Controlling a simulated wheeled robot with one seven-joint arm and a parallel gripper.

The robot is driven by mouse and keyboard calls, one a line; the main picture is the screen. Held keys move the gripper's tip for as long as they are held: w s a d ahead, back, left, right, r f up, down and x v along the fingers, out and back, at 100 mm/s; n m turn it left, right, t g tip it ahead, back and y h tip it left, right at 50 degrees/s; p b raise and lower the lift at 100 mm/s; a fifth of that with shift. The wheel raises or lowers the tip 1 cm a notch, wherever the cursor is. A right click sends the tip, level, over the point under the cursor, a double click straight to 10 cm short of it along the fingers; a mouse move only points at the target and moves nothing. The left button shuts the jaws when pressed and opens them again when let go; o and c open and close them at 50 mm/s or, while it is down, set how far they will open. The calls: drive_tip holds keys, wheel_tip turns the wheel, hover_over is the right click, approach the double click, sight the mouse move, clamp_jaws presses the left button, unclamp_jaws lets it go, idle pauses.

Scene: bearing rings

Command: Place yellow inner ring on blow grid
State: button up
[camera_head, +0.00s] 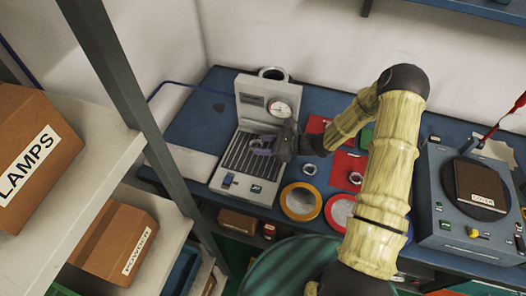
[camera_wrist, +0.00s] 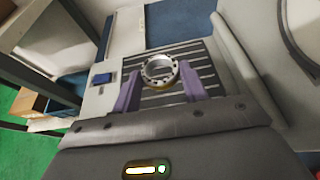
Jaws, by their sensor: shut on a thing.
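My gripper (camera_head: 265,145) is over the slatted grid (camera_head: 238,158) of the grey blow station, coming in from the right. In the wrist view my gripper (camera_wrist: 161,82) has its two purple fingers shut on a silver ring with a yellowish lower edge, the yellow inner ring (camera_wrist: 147,75). The ring shows in front of the dark slats of the grid (camera_wrist: 205,66). I cannot tell whether it touches the slats. In the head view the ring is too small and covered to make out.
The station has a gauge (camera_head: 281,108) at its back. A yellow-rimmed disc (camera_head: 287,206) and a red-rimmed disc (camera_head: 329,217) lie to the right. Loose rings (camera_head: 310,168) lie near red mats (camera_head: 343,164). A grey machine (camera_head: 452,222) stands far right; shelves with boxes (camera_head: 113,240) are left.

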sight(263, 157)
drive_tip(key=shift+s+a, duration=0.1)
drive_tip(key=shift+a, duration=0.05)
drive_tip(key=shift+f, duration=0.25)
wheel_tip(263, 157, down, 4)
drive_tip(key=shift+r+p, duration=0.2)
drive_tip(key=shift+p, duration=0.2)
drive_tip(key=shift+a, duration=0.1)
drive_tip(key=shift+f, duration=0.15)
drive_tip(key=o, duration=1)
